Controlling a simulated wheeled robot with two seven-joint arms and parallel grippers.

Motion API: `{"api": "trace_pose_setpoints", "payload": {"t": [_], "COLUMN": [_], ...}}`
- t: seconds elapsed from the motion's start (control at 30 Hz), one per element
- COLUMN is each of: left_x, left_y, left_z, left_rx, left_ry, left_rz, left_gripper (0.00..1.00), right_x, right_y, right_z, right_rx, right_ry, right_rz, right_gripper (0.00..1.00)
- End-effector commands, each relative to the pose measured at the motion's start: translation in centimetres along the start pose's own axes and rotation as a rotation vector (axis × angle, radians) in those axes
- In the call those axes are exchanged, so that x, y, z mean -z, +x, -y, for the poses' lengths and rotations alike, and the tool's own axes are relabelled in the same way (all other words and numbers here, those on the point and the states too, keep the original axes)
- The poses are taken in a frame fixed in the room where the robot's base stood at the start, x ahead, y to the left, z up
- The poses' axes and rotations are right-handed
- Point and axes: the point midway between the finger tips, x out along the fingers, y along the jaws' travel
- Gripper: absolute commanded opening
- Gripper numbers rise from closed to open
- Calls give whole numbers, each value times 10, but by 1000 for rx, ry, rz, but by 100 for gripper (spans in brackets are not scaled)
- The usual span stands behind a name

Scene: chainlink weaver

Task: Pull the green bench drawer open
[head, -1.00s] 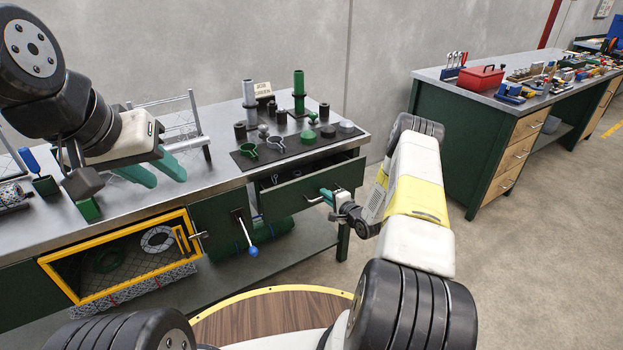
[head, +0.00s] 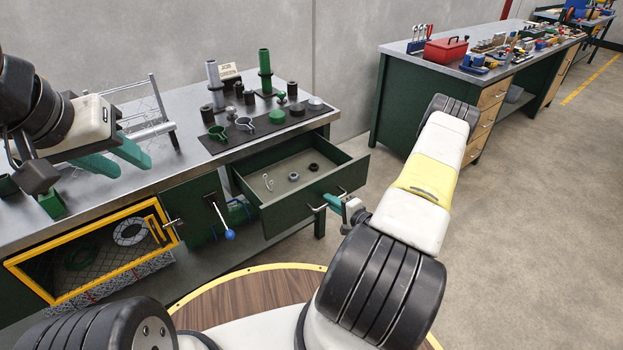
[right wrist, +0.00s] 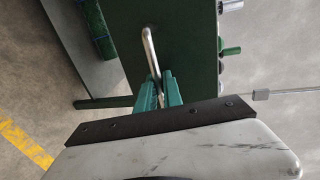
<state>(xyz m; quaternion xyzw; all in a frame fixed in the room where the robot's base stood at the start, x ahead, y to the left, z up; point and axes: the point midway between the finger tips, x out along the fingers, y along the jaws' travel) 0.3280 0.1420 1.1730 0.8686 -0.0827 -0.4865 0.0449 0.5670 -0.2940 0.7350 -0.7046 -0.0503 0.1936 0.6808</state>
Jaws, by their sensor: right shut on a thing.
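The green bench drawer (head: 325,192) stands pulled well out of the bench at its right end. Inside lie a hook-like piece (head: 267,182) and two small rings (head: 293,177). My right gripper (head: 331,201) is shut on the drawer's metal bar handle. In the right wrist view, the teal fingers (right wrist: 159,90) close around the handle (right wrist: 150,50) on the green drawer front (right wrist: 180,45). My left gripper (head: 118,160) is open and empty, above the left part of the bench top.
A black mat (head: 262,138) with green and grey parts lies on the bench top above the drawer. A yellow-framed door (head: 90,255) and a blue-knobbed lever (head: 229,234) are left of the drawer.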

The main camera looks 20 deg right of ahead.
Motion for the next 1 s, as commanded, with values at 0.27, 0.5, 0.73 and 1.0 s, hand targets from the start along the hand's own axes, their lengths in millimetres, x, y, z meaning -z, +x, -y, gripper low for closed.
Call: {"api": "trace_pose_setpoints", "payload": {"t": [0.27, 0.5, 0.73, 1.0], "left_x": [0, 0, 0, 0], "left_y": [0, 0, 0, 0], "left_z": [0, 0, 0, 0], "left_rx": [0, 0, 0, 0], "left_ry": [0, 0, 0, 0], "left_rz": [0, 0, 0, 0], "left_gripper": [36, 36, 36, 36], "right_x": [0, 0, 0, 1], "right_y": [-2, -2, -2, -27], "right_z": [0, 0, 0, -1], "right_rx": [0, 0, 0, -1], "right_ry": [-1, -1, -1, 1], "right_rz": [0, -1, 0, -4], "right_gripper": [0, 32, 32, 32]}}
